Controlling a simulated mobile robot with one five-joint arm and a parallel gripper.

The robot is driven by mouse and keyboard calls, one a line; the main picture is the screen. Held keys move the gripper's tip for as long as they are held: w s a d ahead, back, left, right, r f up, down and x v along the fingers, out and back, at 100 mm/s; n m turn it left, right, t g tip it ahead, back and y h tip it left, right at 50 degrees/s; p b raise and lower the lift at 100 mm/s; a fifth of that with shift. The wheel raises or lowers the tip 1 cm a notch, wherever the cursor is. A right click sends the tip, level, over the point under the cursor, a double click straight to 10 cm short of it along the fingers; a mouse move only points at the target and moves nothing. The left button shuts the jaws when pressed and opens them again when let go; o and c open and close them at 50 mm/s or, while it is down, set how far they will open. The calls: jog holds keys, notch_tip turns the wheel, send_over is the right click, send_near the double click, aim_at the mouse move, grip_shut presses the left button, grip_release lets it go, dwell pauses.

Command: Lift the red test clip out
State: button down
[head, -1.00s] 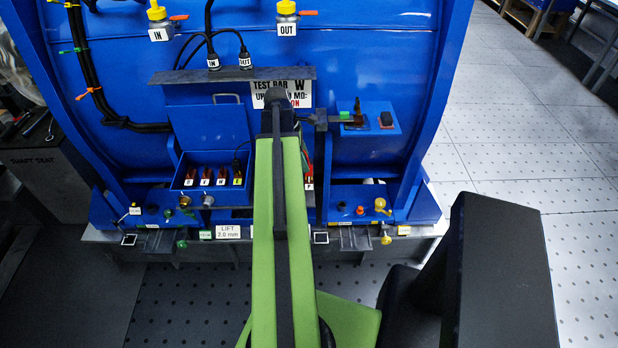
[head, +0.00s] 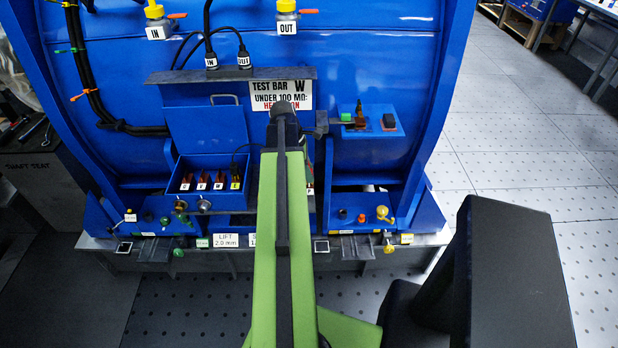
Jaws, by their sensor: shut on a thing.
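Several small reddish clips with white letter tags (head: 202,182) stand in an open blue box (head: 212,167), left of my arm in the head view. I cannot tell which clip is the red test clip. A sliver of red and green shows at my arm's right edge, mostly hidden. My green arm reaches up the middle of the picture. Its dark end covers the working area, and the jaws and anything between them are hidden. A dark part (head: 314,123) shows just right of the arm's end.
A blue shelf (head: 392,108) at right carries a green block, a brown upright piece and a dark block. Knobs (head: 382,212) line the lower edge. Open floor lies right.

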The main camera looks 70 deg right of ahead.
dwell(0.3)
jog(key=r+p, duration=0.2)
jog(key=s+r+p, duration=0.1)
jog(key=r+p, duration=0.2)
jog(key=shift+a+r, duration=0.1)
jog(key=shift+r, duration=0.2)
jog(key=s+r+p, duration=0.5)
jog(key=s+p, duration=0.1)
jog(key=s, duration=0.4)
jog(key=shift+s+a+r, duration=0.2)
jog(key=shift+s, duration=0.1)
